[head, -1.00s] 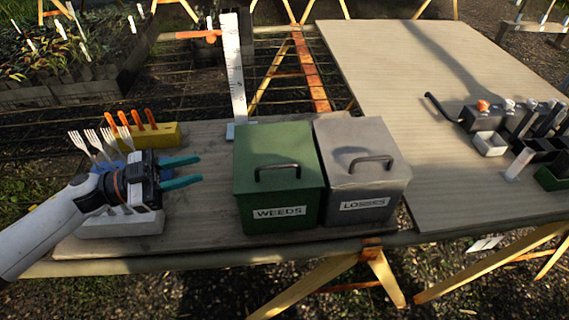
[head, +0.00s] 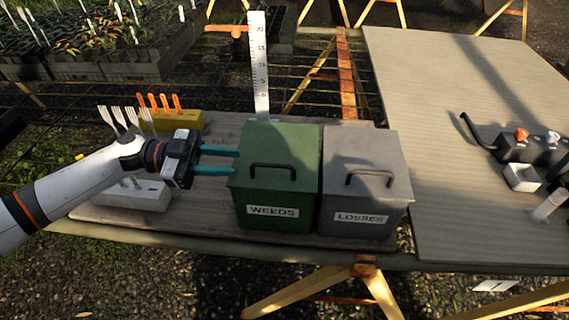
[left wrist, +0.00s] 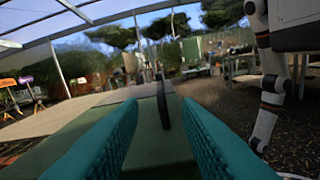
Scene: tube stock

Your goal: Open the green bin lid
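The green bin (head: 275,200) labelled WEEDS stands on the wooden bench with its lid (head: 285,150) down. A dark bar handle (head: 273,167) rises from the lid. My left gripper (head: 236,161) is open, its two teal fingers pointing right, with the tips at the left edge of the lid. In the left wrist view the green lid (left wrist: 150,130) lies below the spread fingers, and the handle (left wrist: 162,102) stands ahead, seen end-on between the fingertips. I cannot tell whether the fingers touch the lid. My right gripper is in neither view.
A grey bin (head: 365,205) labelled LOSSES stands close on the green bin's right. A white ruler (head: 259,65) stands upright behind. A white fork holder (head: 130,194) and a yellow block (head: 176,122) with orange-handled tools are on the left. The right board's near part is clear.

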